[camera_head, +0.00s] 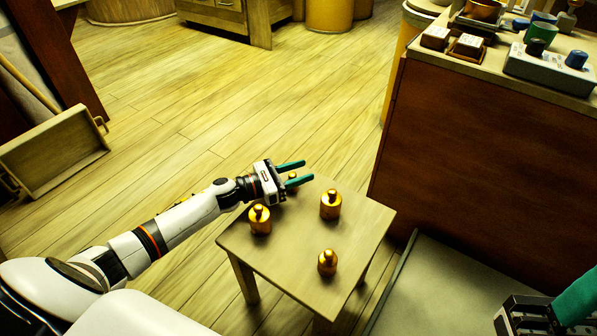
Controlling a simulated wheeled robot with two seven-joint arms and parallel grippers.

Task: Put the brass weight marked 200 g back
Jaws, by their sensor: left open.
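Several brass weights with knobs stand upright on a small wooden table (285,255). One weight (260,220) is near the left edge, one (330,205) near the middle, and one (327,263) toward the front. A smaller weight (292,176) shows partly at the far corner. No marking is readable, so I cannot tell which is 200 g. My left gripper (299,173) is open at the far corner, its green fingers pointing right. The small weight appears between or just below the fingers; I cannot tell if they touch it. My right gripper (545,312) is partly cut off at bottom right.
A brown counter (470,150) stands at right, with a grey device (550,65) and small brown boxes (467,47) on top. A wooden crate (55,155) lies at left. A grey platform (440,290) lies right of the table. The plank floor behind the table is clear.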

